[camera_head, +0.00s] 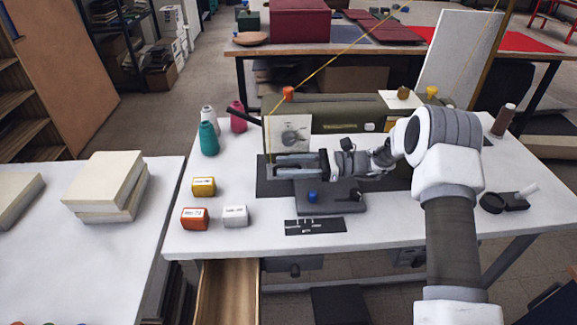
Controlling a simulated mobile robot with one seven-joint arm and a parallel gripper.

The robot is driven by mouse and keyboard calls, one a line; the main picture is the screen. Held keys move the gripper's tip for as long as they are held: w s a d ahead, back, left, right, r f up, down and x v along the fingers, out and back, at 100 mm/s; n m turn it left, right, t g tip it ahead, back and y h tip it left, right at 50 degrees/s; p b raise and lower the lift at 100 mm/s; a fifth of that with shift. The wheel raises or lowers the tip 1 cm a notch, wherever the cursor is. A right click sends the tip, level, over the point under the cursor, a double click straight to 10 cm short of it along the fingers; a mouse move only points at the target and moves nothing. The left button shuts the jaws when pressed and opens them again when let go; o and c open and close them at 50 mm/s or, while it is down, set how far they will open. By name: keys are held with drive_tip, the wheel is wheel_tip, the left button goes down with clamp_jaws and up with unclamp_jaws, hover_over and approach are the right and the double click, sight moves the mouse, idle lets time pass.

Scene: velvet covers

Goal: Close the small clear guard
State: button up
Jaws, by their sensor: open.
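An olive-green sewing machine (342,110) stands on the white table, with a pale panel and dial (291,133) at its left end. My gripper (278,166) reaches in from the right, its two fingers pointing left, just in front of that panel and over the dark machine bed. The fingers are apart, with nothing visible between them. A small clear guard cannot be made out; the gripper and its wrist cover much of the area around the needle. Whether the fingers touch anything there cannot be told.
A grey plate with a blue knob (312,197) lies in front of the gripper. Yellow (204,187), orange (195,219) and white (235,216) small boxes stand at left. Teal (208,139) and pink (237,117) thread cones stand behind them. The table's front right is mostly clear.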

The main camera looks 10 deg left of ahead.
clamp_jaws()
drive_tip(key=shift+f, duration=0.1)
idle(0.3)
drive_tip(key=f+n+b, duration=0.1)
drive_tip(key=n+b, duration=0.2)
drive_tip(key=shift+s+d+f+n, duration=0.15)
drive_tip(key=shift+s+f+n, duration=0.15)
drive_tip(key=shift+s+f, duration=0.1)
drive_tip(key=shift+s+f+n+b, duration=0.1)
drive_tip(key=shift+f+n+b, duration=0.3)
drive_tip(key=shift+n+b, duration=0.55)
drive_tip(key=shift+f+n+b, duration=0.35)
drive_tip(key=shift+n+b, duration=0.45)
drive_tip(key=shift+n, duration=0.25)
unclamp_jaws()
